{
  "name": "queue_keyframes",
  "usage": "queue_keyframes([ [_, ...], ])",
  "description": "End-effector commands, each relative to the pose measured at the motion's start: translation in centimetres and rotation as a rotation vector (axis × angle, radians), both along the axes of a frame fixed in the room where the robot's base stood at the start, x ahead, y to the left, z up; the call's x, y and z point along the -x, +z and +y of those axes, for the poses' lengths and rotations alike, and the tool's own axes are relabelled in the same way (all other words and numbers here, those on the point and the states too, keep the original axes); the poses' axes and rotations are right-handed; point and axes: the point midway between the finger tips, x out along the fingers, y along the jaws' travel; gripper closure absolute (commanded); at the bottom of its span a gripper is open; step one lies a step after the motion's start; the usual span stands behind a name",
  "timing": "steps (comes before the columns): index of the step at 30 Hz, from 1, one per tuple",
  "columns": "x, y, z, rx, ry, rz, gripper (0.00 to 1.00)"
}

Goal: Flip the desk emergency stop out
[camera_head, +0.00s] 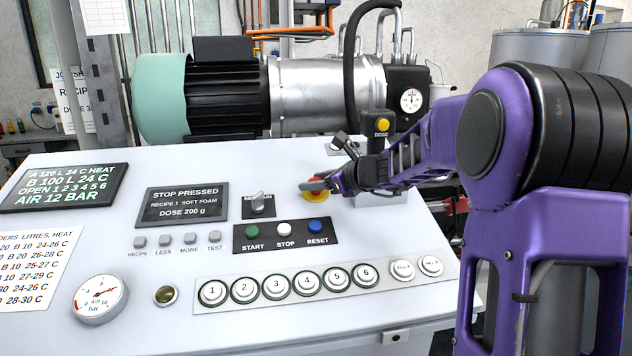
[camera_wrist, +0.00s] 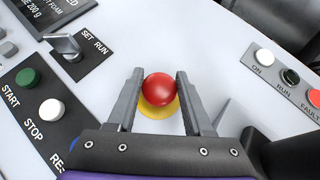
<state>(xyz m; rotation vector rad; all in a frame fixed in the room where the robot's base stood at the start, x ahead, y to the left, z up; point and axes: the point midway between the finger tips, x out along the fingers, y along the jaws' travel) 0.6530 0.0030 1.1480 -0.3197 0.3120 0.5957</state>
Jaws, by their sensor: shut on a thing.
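The desk emergency stop is a red mushroom button (camera_wrist: 159,89) on a yellow base (camera_wrist: 160,108), set in the white sloping desk. In the head view the red button (camera_head: 316,185) is partly covered by my gripper. My gripper (camera_wrist: 159,84) has one finger on each side of the red button and is shut on it. The wrist view shows the fingers against or very near its sides. A display (camera_head: 181,204) on the desk reads "STOP PRESSED".
START, STOP and RESET buttons (camera_head: 286,234) and a selector knob (camera_head: 259,201) sit left of the emergency stop. Numbered round buttons (camera_head: 276,287) run along the front. A post with a yellow DOSE button (camera_head: 382,125) stands behind my gripper. An ON, RUN, FAULT panel (camera_wrist: 288,75) lies to the right.

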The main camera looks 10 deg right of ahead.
Motion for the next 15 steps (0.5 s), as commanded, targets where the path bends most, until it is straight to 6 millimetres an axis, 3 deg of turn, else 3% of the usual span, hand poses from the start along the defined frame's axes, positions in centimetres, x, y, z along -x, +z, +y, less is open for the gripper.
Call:
queue_keyframes([
  [1,0.01,-0.01,-0.01,0.000,0.000,0.000,0.91],
  [3,0.01,-0.01,-0.01,0.000,0.000,0.000,1.00],
  [12,0.02,0.04,-0.02,0.000,0.000,0.000,1.00],
  [15,0.23,0.91,0.02,0.000,0.000,0.000,1.00],
])
